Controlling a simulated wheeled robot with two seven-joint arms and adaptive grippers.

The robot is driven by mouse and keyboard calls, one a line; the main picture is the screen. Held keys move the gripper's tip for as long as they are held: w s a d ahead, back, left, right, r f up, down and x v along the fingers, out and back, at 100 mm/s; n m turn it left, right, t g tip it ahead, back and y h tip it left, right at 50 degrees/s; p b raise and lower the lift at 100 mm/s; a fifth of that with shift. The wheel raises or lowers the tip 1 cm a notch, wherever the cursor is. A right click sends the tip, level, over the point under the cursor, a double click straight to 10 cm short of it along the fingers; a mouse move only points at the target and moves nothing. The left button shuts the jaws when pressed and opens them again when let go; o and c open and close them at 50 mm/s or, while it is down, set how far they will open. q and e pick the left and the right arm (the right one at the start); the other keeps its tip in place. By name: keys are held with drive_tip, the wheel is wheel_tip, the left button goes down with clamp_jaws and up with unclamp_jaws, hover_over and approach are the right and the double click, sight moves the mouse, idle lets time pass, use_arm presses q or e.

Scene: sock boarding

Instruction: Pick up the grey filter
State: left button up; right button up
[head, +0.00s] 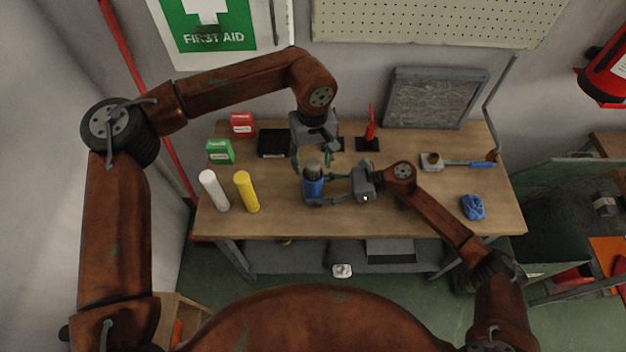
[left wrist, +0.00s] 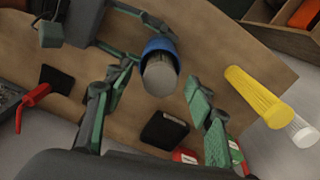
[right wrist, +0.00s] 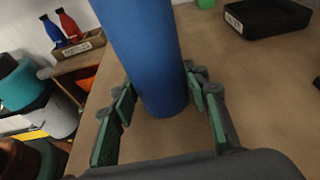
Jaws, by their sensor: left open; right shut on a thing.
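A grey cylinder (head: 313,165), which looks like the grey filter, stands upright with its rounded top sticking out of a blue sleeve (head: 313,188). In the left wrist view the grey top (left wrist: 159,76) shows inside the blue rim (left wrist: 160,46). My right gripper (head: 328,191) is shut around the blue sleeve from the right; the right wrist view shows the sleeve (right wrist: 148,50) between its fingers. My left gripper (head: 315,156) is open above, its fingers apart on either side of the grey top. I cannot tell whether they touch it.
White (head: 214,190) and yellow (head: 246,191) cylinders stand to the left. A black tray (head: 273,143), green box (head: 220,151) and red box (head: 242,124) lie behind. A blue cloth (head: 473,207) lies at the right. A grey framed panel (head: 433,98) leans at the back.

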use_arm(q)
wheel_tip(320, 180, down, 2)
drive_tip(key=shift+c, duration=0.6)
clamp_jaws()
